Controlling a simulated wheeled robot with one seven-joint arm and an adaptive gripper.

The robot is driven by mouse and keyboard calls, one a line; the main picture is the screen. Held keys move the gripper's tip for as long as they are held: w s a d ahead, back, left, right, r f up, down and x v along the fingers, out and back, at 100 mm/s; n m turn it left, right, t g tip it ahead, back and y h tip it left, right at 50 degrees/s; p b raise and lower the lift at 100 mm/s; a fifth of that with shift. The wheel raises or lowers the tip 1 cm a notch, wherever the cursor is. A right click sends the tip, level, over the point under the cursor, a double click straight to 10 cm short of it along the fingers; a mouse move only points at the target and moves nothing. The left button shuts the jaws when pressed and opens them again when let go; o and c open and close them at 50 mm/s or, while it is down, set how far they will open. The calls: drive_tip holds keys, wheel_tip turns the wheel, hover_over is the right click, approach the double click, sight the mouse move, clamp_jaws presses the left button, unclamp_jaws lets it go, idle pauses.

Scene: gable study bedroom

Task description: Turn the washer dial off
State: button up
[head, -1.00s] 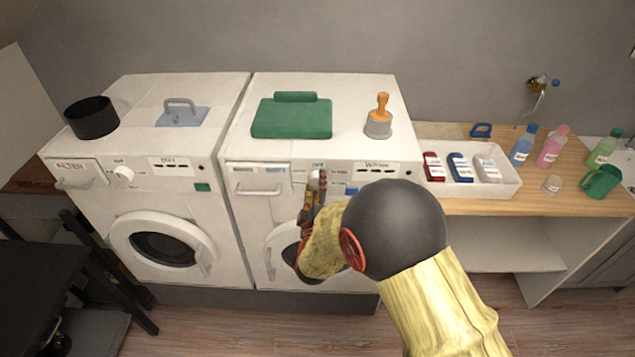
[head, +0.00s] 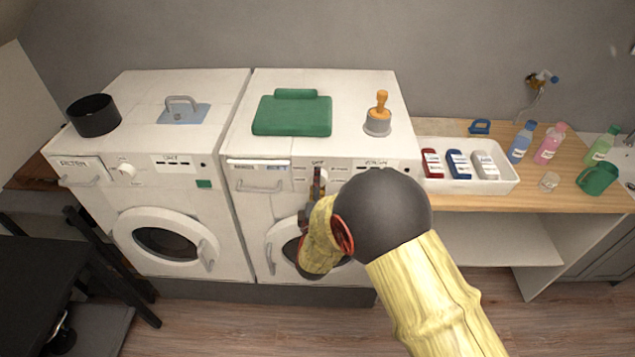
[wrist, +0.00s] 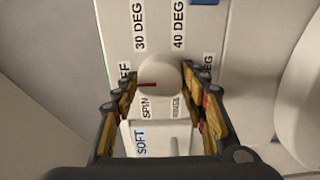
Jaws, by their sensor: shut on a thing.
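The washer (head: 215,265) in the head view is the right-hand white machine, labelled WASH. Its white round dial (wrist: 162,72) shows in the wrist view, with a red pointer mark toward the left, near a partly hidden label ending in FF and the SPIN label. Labels 30 DEG, 40 DEG and RINSE surround it. My gripper (wrist: 158,84) is shut on the dial, one finger at each side. In the head view my gripper (head: 317,176) is at the washer's front panel and hides most of the dial.
A dryer (head: 150,195) with its own dial (head: 127,170) stands left of the washer. The detergent drawer handle (head: 261,188) is left of my gripper. A white tray (head: 470,187) is to the right.

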drive_tip(key=o, duration=1.2)
drive_tip(key=shift+c, duration=0.2)
drive_tip(key=s, duration=1.2)
drive_tip(key=shift+a, duration=0.2)
